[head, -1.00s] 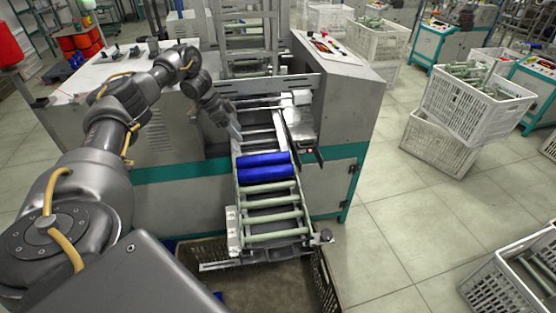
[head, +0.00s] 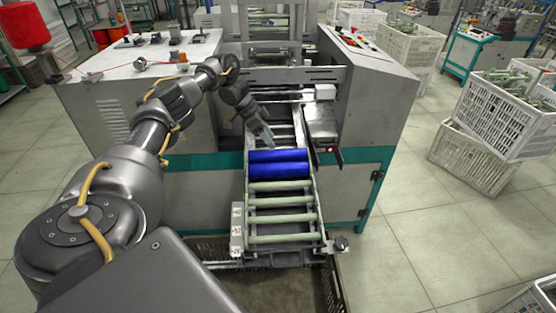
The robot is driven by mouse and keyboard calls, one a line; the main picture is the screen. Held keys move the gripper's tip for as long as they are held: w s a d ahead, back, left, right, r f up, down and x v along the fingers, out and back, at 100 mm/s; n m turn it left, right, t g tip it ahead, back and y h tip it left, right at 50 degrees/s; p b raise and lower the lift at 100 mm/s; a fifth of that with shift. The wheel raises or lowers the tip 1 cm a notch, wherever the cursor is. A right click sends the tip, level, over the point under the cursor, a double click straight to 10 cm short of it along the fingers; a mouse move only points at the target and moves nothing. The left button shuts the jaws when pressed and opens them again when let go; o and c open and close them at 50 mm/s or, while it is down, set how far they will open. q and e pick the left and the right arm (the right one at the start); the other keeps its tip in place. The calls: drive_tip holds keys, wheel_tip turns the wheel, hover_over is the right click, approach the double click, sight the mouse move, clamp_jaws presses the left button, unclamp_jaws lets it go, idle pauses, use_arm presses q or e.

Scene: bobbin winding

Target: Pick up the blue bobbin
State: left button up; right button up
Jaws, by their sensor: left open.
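Two blue bobbins lie side by side across the sloping rack on the front of the machine: the upper blue bobbin (head: 280,156) and the lower blue bobbin (head: 281,171). They look touching or nearly so. My left gripper (head: 266,138) points down just above and behind the upper bobbin, towards its left end. It is open with nothing visible in it, and it looks apart from the bobbins. Its fingers are small and seen edge-on. My right gripper is out of view.
Several pale green bobbins (head: 281,202) lie on the rack below the blue ones. A dark crate (head: 330,285) stands under the rack's lower end. The grey machine (head: 375,95) stands close behind and beside the rack. White crates (head: 505,110) stand on the right; the floor between is clear.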

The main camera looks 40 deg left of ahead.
sight(275, 150)
use_arm(q)
drive_tip(key=shift+w+d+f, duration=0.1)
drive_tip(key=shift+f, duration=0.35)
drive_tip(key=shift+d+f, duration=0.15)
drive_tip(key=shift+f, duration=0.15)
drive_tip(key=x, duration=0.4)
drive_tip(key=shift+f, duration=0.2)
drive_tip(key=shift+s+f, duration=0.1)
drive_tip(key=shift+s, duration=0.2)
drive_tip(key=c, duration=0.9)
drive_tip(key=shift+w, duration=0.1)
